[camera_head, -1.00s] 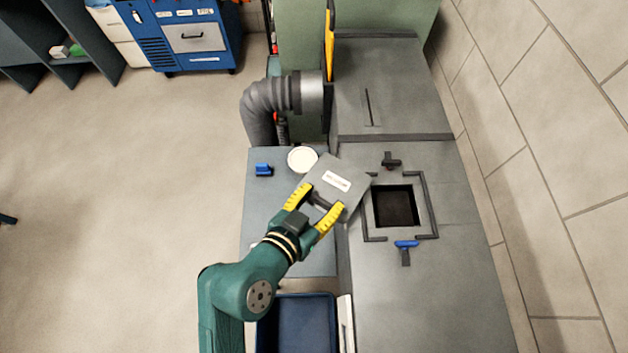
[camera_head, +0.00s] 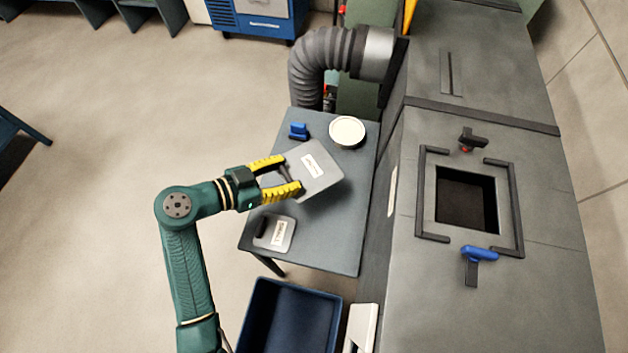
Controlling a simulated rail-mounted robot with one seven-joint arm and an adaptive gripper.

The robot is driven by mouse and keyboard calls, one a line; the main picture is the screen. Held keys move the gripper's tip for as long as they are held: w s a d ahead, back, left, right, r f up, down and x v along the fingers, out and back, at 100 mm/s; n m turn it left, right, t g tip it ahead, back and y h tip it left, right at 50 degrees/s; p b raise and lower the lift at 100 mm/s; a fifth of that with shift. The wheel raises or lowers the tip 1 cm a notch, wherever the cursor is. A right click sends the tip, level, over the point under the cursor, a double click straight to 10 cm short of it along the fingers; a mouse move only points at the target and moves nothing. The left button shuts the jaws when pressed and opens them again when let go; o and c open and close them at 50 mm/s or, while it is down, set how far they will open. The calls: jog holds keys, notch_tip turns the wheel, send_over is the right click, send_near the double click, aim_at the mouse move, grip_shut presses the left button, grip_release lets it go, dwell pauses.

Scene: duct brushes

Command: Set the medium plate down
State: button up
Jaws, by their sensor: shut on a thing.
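The medium plate (camera_head: 318,178) is a grey square plate with rounded corners, a white label and a dark handle. My gripper (camera_head: 289,178), with yellow fingers, is shut on its handle and holds it over the side table (camera_head: 340,243). The plate looks a little above the table top; the exact gap is hard to tell. A smaller grey plate (camera_head: 287,236) with a label reading "SMALL" and a dark handle lies on the table just below the held plate in the picture.
A round white-topped tin (camera_head: 347,131) and a small blue item (camera_head: 298,130) stand at the table's back. The duct (camera_head: 420,290) on the right has a square opening (camera_head: 466,201), framed by dark rails, with a black latch (camera_head: 472,140) and blue latch (camera_head: 480,254). A blue bin (camera_head: 255,325) is in front.

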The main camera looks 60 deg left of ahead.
aim_at(290, 198)
notch_tip(290, 198, down, 10)
jog(key=b, duration=0.3)
jog(key=shift+r+b, duration=0.1)
jog(key=shift+b, duration=0.2)
jog(key=o, duration=1.2)
jog(key=shift+r, duration=0.1)
jog(key=shift+s+r+p, duration=0.2)
jog(key=shift+p, duration=0.1)
jog(key=p+v, duration=0.3)
jog(key=v, duration=0.8)
jog(key=shift+s+r, duration=0.1)
jog(key=shift+s, duration=0.15)
